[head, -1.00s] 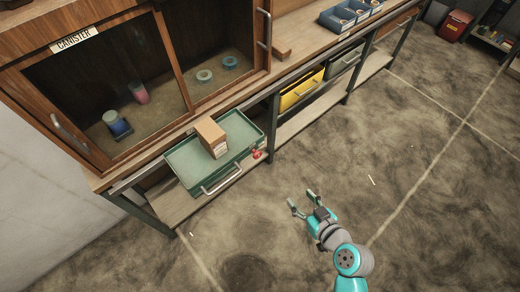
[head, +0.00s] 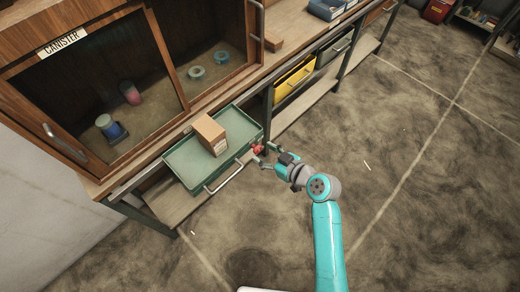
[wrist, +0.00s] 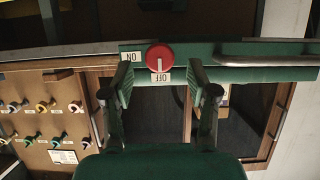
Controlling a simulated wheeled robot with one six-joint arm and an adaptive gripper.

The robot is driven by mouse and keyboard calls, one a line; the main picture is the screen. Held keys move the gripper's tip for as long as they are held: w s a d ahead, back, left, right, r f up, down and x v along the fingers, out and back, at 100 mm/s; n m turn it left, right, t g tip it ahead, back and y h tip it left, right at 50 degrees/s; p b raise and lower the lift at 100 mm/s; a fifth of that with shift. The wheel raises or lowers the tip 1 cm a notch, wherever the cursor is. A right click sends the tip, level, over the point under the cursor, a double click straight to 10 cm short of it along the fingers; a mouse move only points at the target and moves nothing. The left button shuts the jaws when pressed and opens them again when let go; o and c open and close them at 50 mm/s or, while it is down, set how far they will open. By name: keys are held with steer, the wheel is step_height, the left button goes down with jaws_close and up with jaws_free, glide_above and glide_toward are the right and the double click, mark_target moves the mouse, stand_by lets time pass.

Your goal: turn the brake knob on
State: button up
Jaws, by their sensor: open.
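The red round brake knob (head: 257,149) is on the front of the green drawer, at its right end. In the wrist view the knob (wrist: 159,57) sits between my finger tips, with an ON label (wrist: 130,57) to its left and an OFF label (wrist: 161,77) below it. A pale line on the knob appears to point toward OFF. My gripper (head: 262,158) is open at the knob, and in the wrist view my gripper (wrist: 160,72) has a finger on each side with gaps. I cannot tell how far the tips are from the drawer front.
The green drawer (head: 186,163) is pulled out, with a cardboard box (head: 211,135) on it and a metal handle (head: 224,178) beside the knob. A yellow bin (head: 293,81) sits under the bench to the right. The floor (head: 430,190) is clear.

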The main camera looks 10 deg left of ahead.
mark_target(256, 148)
steer(key=shift+x, duration=1.35)
jaws_close()
